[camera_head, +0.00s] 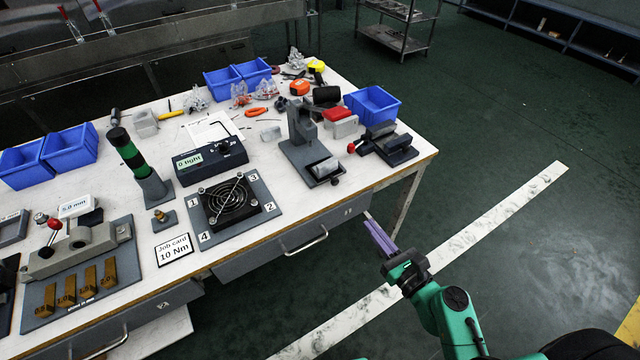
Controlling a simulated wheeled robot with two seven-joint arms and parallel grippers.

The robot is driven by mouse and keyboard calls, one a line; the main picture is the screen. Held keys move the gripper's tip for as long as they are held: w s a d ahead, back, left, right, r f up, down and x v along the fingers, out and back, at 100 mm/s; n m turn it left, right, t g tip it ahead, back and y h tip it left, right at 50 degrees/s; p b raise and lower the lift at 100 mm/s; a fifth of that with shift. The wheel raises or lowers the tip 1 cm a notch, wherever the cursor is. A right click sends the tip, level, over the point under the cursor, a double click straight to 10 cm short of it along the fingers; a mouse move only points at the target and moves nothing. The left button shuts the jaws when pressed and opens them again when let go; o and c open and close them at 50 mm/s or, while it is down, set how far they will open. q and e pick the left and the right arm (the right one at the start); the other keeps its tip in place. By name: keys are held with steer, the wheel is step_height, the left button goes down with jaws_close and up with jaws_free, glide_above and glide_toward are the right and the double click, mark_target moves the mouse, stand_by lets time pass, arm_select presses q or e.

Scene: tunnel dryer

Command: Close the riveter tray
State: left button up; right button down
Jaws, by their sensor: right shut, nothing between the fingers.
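A grey upright bench device (301,126), which looks like the riveter, stands on a grey base near the front right of the table. A small dark tray (327,178) shows at its front right, with a light grey cylinder (322,166) at it and a dark knob at its front end. How far the tray sticks out is hard to tell. My right gripper (368,216) has purple fingers, shut and empty. In the picture it is below and right of the tray, by the table's front edge. My left gripper is not in view.
A grey vise-like tool (392,152) with a red knob stands right of the device. A fan on a numbered plate (262,196) lies to its left. Below the tabletop is a grey drawer (285,247) with a handle. The floor on the right is clear.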

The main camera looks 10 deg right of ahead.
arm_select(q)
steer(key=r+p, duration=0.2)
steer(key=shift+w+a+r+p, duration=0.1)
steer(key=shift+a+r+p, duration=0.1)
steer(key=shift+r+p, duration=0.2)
arm_select(e)
glide_toward(327, 172)
steer(key=w, duration=0.1)
steer(key=w+f, duration=0.1)
steer(key=shift+w+a, duration=0.3)
steer(key=shift+w, duration=0.05)
steer(key=x, duration=0.7)
steer(key=shift+a+r, duration=0.15)
steer(key=shift+r, duration=0.05)
steer(key=shift+a+r, duration=0.1)
steer(key=shift+r, duration=0.05)
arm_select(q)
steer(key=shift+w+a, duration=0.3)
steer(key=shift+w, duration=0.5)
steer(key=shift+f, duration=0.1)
arm_select(e)
steer(key=shift+r, duration=0.1)
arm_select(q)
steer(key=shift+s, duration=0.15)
